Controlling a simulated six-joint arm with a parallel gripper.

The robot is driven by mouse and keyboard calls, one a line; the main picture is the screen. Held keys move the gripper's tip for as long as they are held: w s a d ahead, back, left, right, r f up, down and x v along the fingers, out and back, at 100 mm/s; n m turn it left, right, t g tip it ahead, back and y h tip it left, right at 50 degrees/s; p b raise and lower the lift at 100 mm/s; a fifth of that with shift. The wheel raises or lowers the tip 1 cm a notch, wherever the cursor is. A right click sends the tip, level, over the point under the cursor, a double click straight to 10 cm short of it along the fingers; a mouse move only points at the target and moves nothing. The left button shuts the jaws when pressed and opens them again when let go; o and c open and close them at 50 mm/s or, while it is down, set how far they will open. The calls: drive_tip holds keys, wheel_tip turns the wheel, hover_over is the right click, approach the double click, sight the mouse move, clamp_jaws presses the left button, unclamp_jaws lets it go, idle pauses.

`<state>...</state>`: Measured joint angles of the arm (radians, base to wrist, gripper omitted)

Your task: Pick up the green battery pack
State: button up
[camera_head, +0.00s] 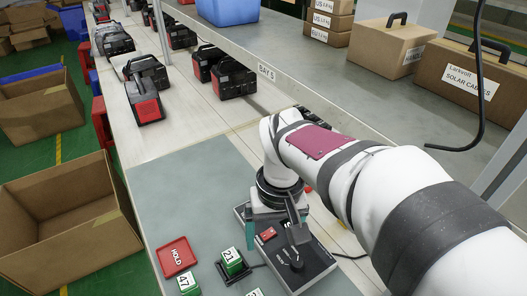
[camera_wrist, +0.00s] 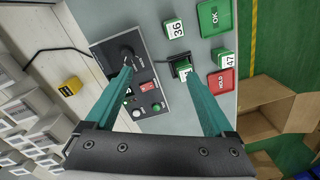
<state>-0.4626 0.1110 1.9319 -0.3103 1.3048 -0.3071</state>
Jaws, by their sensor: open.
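Three green blocks with white number labels show. Block 21 (camera_head: 232,262) sits in a black cradle (camera_head: 243,274); in the wrist view this block (camera_wrist: 183,72) is partly behind my right finger. Block 47 (camera_head: 188,285) stands beside the red HOLD tray; it also shows in the wrist view (camera_wrist: 226,60). Block 36 (camera_wrist: 174,28) stands on the grey mat on the cradle's other side. I cannot tell which one is the battery pack named. My gripper (camera_wrist: 157,76) is open and empty, its teal fingers above the control panel and cradle.
A dark control panel (camera_wrist: 140,108) with a knob and buttons lies under the gripper. A red HOLD tray (camera_head: 176,256) and a green OK tray (camera_wrist: 214,17) lie on the mat. Black power units (camera_head: 146,90) stand farther along the bench. Open cardboard boxes (camera_head: 62,216) are at left.

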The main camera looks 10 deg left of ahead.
sight(231, 255)
drive_tip(key=w+a+f+n, duration=0.2)
drive_tip(key=a, duration=0.3)
drive_tip(key=w+a+f+n, duration=0.2)
drive_tip(key=a+f+n, duration=0.1)
drive_tip(key=a, duration=0.3)
drive_tip(key=f, duration=1.4)
drive_tip(key=shift+s+d+f, duration=0.2)
drive_tip(key=shift+s+f, duration=0.15)
clamp_jaws()
